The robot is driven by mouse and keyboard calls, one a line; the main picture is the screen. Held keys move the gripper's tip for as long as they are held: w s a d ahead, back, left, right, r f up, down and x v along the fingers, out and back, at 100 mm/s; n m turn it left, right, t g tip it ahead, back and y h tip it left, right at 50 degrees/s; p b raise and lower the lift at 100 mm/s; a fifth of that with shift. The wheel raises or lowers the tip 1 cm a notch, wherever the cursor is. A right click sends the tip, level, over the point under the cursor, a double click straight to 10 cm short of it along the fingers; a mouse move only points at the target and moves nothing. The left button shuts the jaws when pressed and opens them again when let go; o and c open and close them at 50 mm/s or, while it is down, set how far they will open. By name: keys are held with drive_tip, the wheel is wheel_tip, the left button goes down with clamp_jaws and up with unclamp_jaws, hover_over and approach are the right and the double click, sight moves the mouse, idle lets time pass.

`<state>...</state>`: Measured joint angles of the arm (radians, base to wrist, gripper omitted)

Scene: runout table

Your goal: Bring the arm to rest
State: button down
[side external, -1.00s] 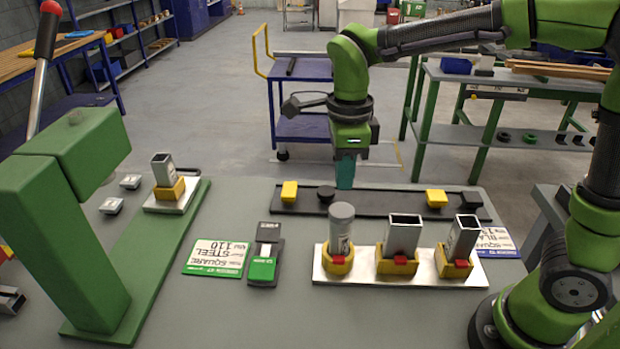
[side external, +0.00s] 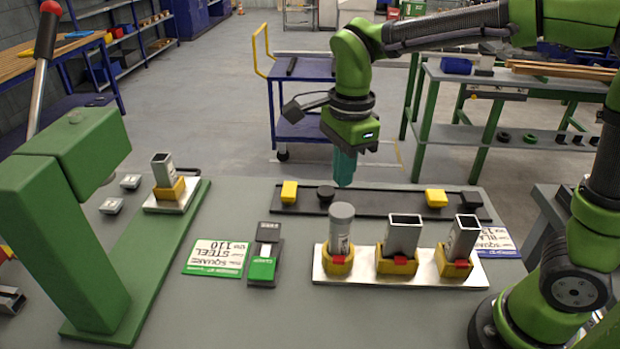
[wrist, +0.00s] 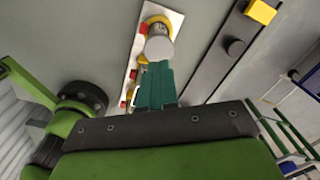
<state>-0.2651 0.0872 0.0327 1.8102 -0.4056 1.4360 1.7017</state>
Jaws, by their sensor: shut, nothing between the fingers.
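My gripper (side external: 344,170) is shut and empty. It hangs with its teal fingers pointing down above the dark rail at the back of the table. In the wrist view its fingers (wrist: 155,85) are together, with the grey-capped round tube just past their tips in the picture. My arm reaches in from the right side. The round tube (side external: 340,225) and two square tubes (side external: 403,235) (side external: 464,238) stand in yellow holders on a silver plate (side external: 345,278) in front of the gripper.
A dark rail (side external: 380,203) carries yellow and black blocks. A green press (side external: 70,220) with a red-knobbed lever stands left, with a square tube (side external: 162,170) in a yellow holder on its base. A label card (side external: 217,257) and a small green-and-black device (side external: 264,255) lie between.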

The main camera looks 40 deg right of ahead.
drive_tip(key=s+d+r+n+t+y, duration=0.1)
drive_tip(key=s+d+n+t, duration=0.2)
drive_tip(key=s+n, duration=0.2)
drive_tip(key=s+d+r+n+t, duration=0.1)
drive_tip(key=s+d+n+t, duration=0.2)
drive_tip(key=s+n, duration=0.3)
drive_tip(key=d+n, duration=0.1)
drive_tip(key=n, duration=0.4)
drive_tip(key=shift+d+r+n+t+y, duration=0.3)
drive_tip(key=shift+n+t+y, duration=0.1)
